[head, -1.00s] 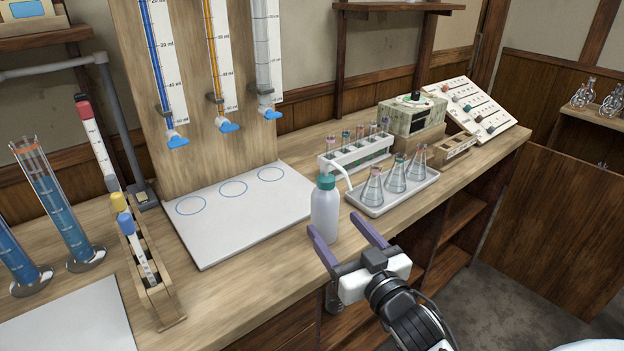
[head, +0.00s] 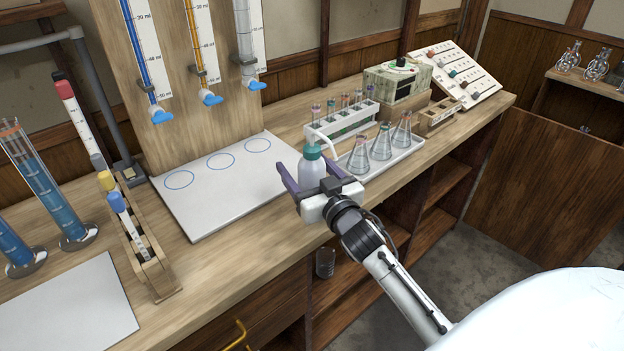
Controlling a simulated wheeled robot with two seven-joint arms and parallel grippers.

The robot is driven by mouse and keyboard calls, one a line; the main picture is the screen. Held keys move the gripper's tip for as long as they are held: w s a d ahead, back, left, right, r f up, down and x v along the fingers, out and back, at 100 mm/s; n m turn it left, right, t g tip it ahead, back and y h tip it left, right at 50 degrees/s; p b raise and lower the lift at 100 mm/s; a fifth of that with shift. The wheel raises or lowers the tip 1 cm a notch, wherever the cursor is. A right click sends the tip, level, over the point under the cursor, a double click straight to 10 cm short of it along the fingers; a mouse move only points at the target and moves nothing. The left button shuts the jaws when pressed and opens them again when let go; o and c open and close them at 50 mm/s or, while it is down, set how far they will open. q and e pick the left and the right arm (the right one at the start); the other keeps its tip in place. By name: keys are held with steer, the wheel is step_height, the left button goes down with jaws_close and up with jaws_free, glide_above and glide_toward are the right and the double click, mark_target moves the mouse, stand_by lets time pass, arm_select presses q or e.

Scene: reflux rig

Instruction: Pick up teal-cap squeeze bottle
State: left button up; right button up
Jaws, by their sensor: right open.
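The teal-cap squeeze bottle (head: 311,168) stands upright on the wooden bench, near the right edge of the white board. The palm hides the bottle's lower part. I cannot tell whether either finger touches it. My left gripper is not in view.
A tray of conical flasks (head: 381,152) stands close right of the bottle, with a test tube rack (head: 342,122) behind it. The white board (head: 205,205) with blue circles lies left, under the burettes. Pipettes in a wooden rack (head: 150,265) stand further left.

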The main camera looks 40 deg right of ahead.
steer(key=shift+c, duration=0.5)
steer(key=c, duration=0.7)
steer(key=shift+r, duration=0.1)
steer(key=shift+r, duration=0.1)
steer(key=shift+r+p, duration=0.55)
steer(key=shift+r, duration=4.25)
